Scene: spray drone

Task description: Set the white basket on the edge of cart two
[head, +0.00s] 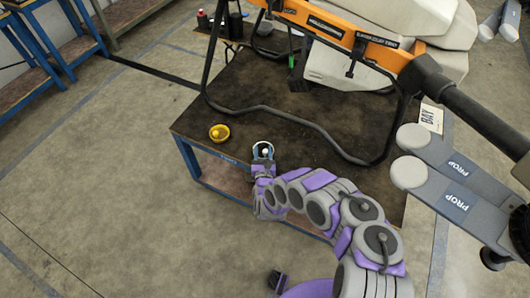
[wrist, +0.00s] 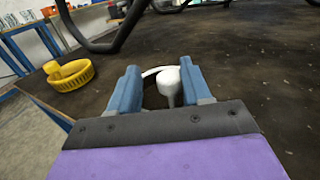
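A small white basket (wrist: 165,82) shows in the wrist view as a white knob on a stem with a curved rim behind it. It sits on the dark top of a blue-framed cart (head: 300,112). The small lettering on the cart's edge is too small to read. My gripper (head: 263,150) is at the near edge of the cart, reaching in over it. In the wrist view my gripper's blue fingers (wrist: 158,88) stand apart, one on each side of the white knob, with a gap at the left finger. The fingers hide part of the basket.
A yellow basket (head: 219,133) lies on the cart to the left of my gripper. A large drone (head: 345,35) with orange beams stands on black tube legs (head: 315,130) on the cart. Grey prop arms (head: 440,180) hang at the right. Floor at left is clear.

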